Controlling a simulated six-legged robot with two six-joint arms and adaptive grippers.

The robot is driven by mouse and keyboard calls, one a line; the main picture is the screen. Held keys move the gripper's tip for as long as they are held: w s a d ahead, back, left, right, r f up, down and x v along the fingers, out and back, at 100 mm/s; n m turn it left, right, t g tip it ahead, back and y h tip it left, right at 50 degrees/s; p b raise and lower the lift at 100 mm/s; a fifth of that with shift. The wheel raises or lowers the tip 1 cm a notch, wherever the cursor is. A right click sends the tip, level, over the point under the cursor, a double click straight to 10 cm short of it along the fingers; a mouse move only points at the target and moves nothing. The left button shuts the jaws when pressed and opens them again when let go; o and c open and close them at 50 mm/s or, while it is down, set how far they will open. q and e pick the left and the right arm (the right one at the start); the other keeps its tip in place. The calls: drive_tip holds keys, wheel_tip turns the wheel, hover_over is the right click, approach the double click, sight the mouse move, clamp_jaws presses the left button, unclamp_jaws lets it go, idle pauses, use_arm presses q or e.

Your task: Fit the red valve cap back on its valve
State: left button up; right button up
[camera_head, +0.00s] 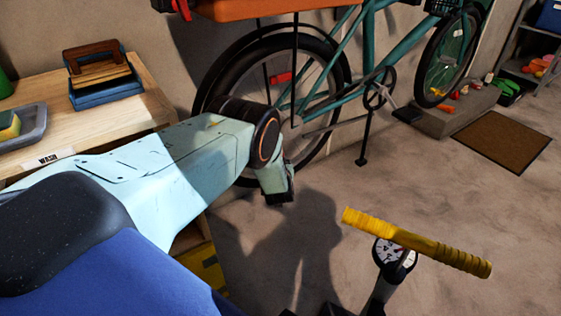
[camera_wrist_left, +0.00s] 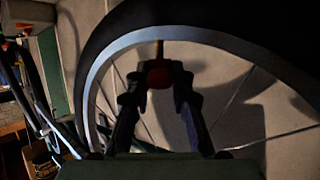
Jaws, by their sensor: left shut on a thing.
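The red valve cap (camera_wrist_left: 158,78) is held between the fingertips of my left gripper (camera_wrist_left: 157,80) in the left wrist view. A thin brass-coloured valve stem (camera_wrist_left: 160,48) points down from the wheel's inner rim, in line with the cap and just above it. I cannot tell whether cap and stem touch. In the head view my left gripper (camera_head: 277,185) is beside the lower part of the teal bicycle's rear wheel (camera_head: 345,75); the cap and valve are not discernible there. My right gripper is not in view.
A yellow-handled pump (camera_head: 415,240) with a dial stands on the floor at front right. A wooden bench (camera_head: 150,100) at left holds a grey tray (camera_head: 35,125) and a blue box (camera_head: 100,92). A brown mat (camera_head: 500,140) lies at right. The middle floor is clear.

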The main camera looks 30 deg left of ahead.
use_arm(q)
drive_tip(key=shift+f, duration=0.1)
idle(0.3)
drive_tip(key=o, duration=0.9)
drive_tip(key=v, duration=1.2)
